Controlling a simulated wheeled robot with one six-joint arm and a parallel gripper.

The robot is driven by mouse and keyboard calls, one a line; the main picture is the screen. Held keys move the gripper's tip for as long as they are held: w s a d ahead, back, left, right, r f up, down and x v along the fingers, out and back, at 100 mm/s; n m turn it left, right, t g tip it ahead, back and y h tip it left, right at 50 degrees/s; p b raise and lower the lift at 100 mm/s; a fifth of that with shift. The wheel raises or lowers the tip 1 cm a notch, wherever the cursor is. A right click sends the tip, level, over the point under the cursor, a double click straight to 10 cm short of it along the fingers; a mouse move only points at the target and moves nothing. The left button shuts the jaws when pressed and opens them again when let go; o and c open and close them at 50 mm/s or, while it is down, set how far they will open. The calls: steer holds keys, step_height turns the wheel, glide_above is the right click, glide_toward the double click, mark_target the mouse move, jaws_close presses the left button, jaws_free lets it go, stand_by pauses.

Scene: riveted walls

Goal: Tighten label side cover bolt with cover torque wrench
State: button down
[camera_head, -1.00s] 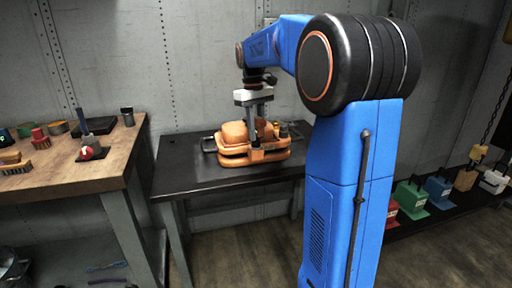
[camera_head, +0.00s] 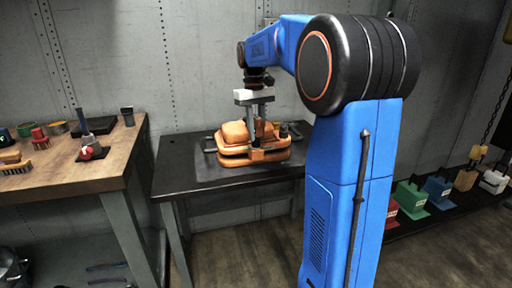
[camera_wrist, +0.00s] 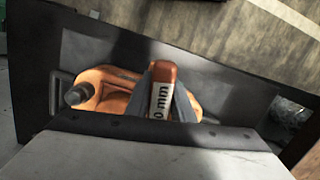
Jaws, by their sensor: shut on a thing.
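An orange housing (camera_head: 235,160) with a rounded top sits on the black table; it also shows in the wrist view (camera_wrist: 90,78). My gripper (camera_wrist: 166,75) is above it, its two grey fingers shut on a tool (camera_wrist: 162,98) with an orange-brown end and a white label ending in "0 mm". I take this tool for the cover torque wrench. In the head view, my gripper (camera_head: 256,122) points down at the housing's front side. The tool's lower end and the bolt are hidden, so contact cannot be told. A dark cylindrical part (camera_wrist: 78,94) stands at the housing's left in the wrist view.
The black table (camera_head: 180,175) has bare room left of the housing. A wooden bench (camera_head: 70,170) at left holds brushes, tins and a red-tipped tool. Coloured blocks (camera_head: 437,190) stand on a low dark shelf at right. A riveted wall is close behind the table.

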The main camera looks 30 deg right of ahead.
mark_target(258, 117)
steer(key=shift+r, duration=0.1)
steer(key=shift+r, duration=0.3)
steer(key=shift+r, duration=1.15)
steer(key=shift+r, duration=1.95)
steer(key=n, duration=0.3)
steer(key=shift+n+h, duration=0.3)
steer(key=shift+n, duration=0.1)
steer(key=shift+d+n, duration=0.15)
steer(key=shift+n, duration=1.05)
